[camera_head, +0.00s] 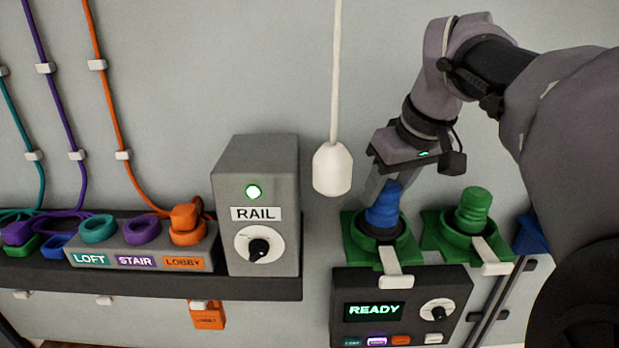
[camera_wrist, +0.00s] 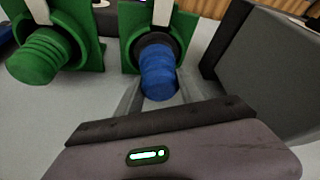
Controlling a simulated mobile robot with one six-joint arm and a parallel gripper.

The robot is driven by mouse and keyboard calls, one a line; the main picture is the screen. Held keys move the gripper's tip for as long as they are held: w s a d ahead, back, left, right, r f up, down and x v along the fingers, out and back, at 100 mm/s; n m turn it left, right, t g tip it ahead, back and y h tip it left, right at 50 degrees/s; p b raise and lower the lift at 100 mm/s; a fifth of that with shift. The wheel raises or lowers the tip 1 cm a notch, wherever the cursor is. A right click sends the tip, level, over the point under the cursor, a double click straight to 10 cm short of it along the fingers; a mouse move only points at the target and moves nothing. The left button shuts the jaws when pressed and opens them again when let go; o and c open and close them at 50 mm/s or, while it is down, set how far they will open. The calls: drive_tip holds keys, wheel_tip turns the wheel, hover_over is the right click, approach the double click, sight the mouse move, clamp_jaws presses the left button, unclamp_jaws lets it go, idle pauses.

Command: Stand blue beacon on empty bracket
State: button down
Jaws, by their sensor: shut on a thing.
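The blue beacon (camera_head: 383,210) is ribbed and roughly upright at the left green bracket (camera_head: 352,243). Its lower end is at the bracket's dark ring; I cannot tell whether it is fully seated. My gripper (camera_head: 384,193) comes down from above and is shut on the blue beacon. The wrist view shows the blue beacon (camera_wrist: 158,76) between the fingers, with the green bracket (camera_wrist: 128,35) behind it. A green beacon (camera_head: 473,210) stands on the green bracket (camera_head: 432,240) to the right; it also shows in the wrist view (camera_wrist: 35,60).
A white pull-cord weight (camera_head: 332,169) hangs just left of my gripper. The grey RAIL box (camera_head: 257,190) stands further left, beside the LOFT, STAIR and LOBBY holder (camera_head: 140,252). A dark READY panel (camera_head: 400,305) lies below the brackets. A blue piece (camera_head: 529,236) is partly hidden by my arm.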

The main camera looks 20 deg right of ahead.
drive_tip(key=shift+w+d+f, duration=0.15)
drive_tip(key=shift+w+f, duration=0.1)
drive_tip(key=shift+f, duration=0.3)
drive_tip(key=shift+w+d+f, duration=0.15)
drive_tip(key=shift+w+f, duration=0.05)
drive_tip(key=shift+f, duration=0.3)
drive_tip(key=shift+s+a+r, duration=0.15)
drive_tip(key=shift+s+a, duration=0.1)
drive_tip(key=shift+a, duration=0.05)
drive_tip(key=c, duration=0.7)
unclamp_jaws()
drive_tip(key=shift+w+d+f, duration=0.15)
drive_tip(key=shift+d+f, duration=0.05)
drive_tip(key=shift+c, duration=0.2)
drive_tip(key=shift+a, duration=0.1)
drive_tip(key=p+v, duration=0.2)
drive_tip(key=v, duration=1)
drive_tip(key=shift+r+p, duration=0.25)
drive_tip(key=shift+p, duration=0.05)
